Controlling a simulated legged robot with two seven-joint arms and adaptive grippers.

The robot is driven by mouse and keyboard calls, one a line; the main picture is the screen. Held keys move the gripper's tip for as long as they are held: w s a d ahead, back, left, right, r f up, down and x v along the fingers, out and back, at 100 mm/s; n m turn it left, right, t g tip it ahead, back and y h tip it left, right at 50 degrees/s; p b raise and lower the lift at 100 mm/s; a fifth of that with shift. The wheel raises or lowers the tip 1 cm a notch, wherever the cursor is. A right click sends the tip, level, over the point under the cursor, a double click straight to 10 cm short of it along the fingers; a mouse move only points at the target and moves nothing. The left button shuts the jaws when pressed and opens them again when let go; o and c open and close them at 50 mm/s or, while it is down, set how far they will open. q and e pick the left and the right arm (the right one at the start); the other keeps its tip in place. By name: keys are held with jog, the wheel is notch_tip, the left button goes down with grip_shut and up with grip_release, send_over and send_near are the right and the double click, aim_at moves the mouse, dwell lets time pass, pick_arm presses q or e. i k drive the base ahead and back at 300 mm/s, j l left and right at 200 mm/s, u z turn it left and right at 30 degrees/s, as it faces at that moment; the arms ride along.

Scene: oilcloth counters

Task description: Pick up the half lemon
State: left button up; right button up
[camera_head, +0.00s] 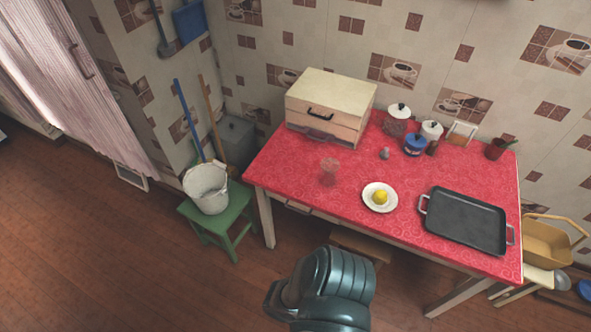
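The half lemon (381,197) is a small yellow shape on a white plate (369,203). The plate lies near the front edge of the table with the red patterned oilcloth (300,192), left of a black tray. Neither of my grippers is in view. A dark, ribbed part of my own body shows at the bottom centre, below the table's front edge and apart from the plate.
The black tray (466,219) lies right of the plate, a clear glass (329,172) left. A wooden bread box (329,104), jars and a cup (495,149) stand behind. A white bucket (207,189) sits on a green stool (231,215).

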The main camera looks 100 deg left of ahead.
aim_at(379, 197)
jog(key=u, duration=3)
jog(key=k+j, duration=0.05)
